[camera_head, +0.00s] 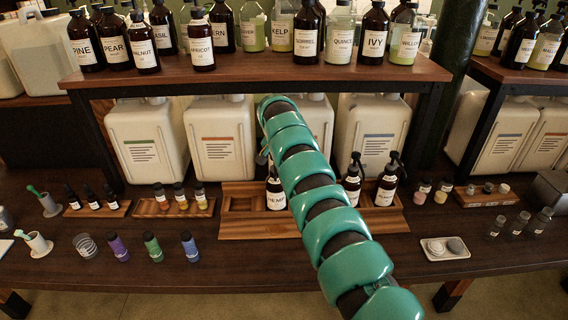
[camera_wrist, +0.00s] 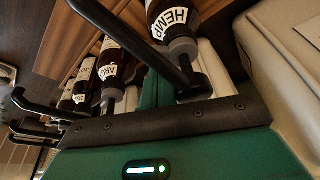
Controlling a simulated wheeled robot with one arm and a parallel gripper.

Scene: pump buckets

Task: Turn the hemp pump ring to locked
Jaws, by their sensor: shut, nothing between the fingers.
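The hemp pump bottle (camera_head: 275,200) is dark brown with a white HEMP label and stands in a wooden rack (camera_head: 250,224). My arm hides its top in the head view. In the wrist view the hemp bottle (camera_wrist: 178,18) appears upside down, with a grey ring (camera_wrist: 181,49) at its neck and a black pump head and long spout (camera_wrist: 130,42) crossing the picture. My gripper (camera_wrist: 165,125), a green body with a dark plate, is shut and empty, close to the pump top. Its fingertips are not clearly visible. I cannot tell whether it touches the pump, or the ring's setting.
Two more pump bottles (camera_head: 352,180) (camera_head: 386,184) stand to the right in the rack. A shelf (camera_head: 250,76) of bottles overhangs behind, with large cream canisters (camera_head: 220,135) beneath. Small bottles line both sides. The front table edge is mostly clear.

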